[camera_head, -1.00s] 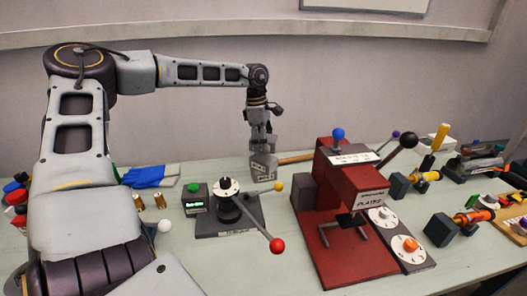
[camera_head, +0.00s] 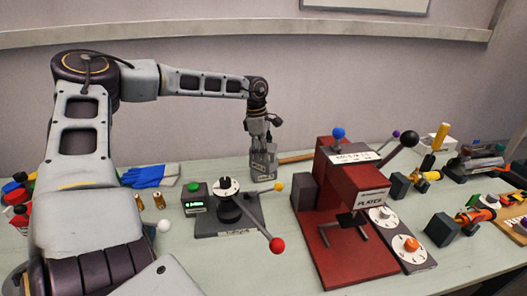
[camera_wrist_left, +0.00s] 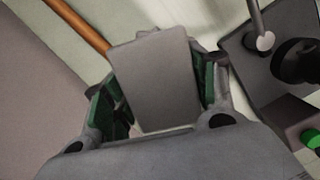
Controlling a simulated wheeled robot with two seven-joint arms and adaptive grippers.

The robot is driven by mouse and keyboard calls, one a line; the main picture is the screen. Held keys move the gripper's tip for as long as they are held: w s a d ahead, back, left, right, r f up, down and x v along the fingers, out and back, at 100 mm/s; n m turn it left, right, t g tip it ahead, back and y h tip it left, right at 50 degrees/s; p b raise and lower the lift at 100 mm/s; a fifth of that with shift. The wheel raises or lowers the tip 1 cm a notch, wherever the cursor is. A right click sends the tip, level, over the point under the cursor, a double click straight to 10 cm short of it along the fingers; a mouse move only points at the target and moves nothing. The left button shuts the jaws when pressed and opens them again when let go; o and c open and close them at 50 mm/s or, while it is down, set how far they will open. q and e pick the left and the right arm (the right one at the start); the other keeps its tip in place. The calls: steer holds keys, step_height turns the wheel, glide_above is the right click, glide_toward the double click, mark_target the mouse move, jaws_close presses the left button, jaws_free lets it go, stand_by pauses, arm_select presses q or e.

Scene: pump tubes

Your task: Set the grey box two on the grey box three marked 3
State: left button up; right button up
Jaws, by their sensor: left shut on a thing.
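My left gripper (camera_head: 262,145) points down at the back of the table, left of the red machine. It is shut on a grey box (camera_wrist_left: 155,85), which fills the space between its green-padded fingers in the left wrist view. In the head view, grey box surfaces with a small label (camera_head: 263,172) show just below the fingers, down to the table. I cannot tell there where the held box ends and a lower box begins. No number is readable. My right gripper is not in view.
A brown rod (camera_head: 296,158) lies just right of the boxes. A dark device with a red-knobbed lever (camera_head: 235,215) stands in front, and a red machine (camera_head: 335,235) to the right. Some bare tabletop surrounds the boxes.

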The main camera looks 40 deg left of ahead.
arm_select(q)
steer(key=o, duration=1.1)
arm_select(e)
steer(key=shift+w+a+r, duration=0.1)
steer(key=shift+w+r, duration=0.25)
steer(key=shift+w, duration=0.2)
arm_select(q)
steer(key=shift+r, duration=0.1)
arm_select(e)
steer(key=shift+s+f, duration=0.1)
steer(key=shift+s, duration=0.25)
arm_select(q)
steer(key=r, duration=0.4)
steer(key=a+r+p, duration=0.1)
steer(key=r, duration=0.2)
steer(key=shift+s, duration=0.2)
steer(key=r, duration=0.4)
steer(key=shift+s+a, duration=0.2)
steer(key=shift+a+r, duration=0.1)
steer(key=shift+r, duration=0.35)
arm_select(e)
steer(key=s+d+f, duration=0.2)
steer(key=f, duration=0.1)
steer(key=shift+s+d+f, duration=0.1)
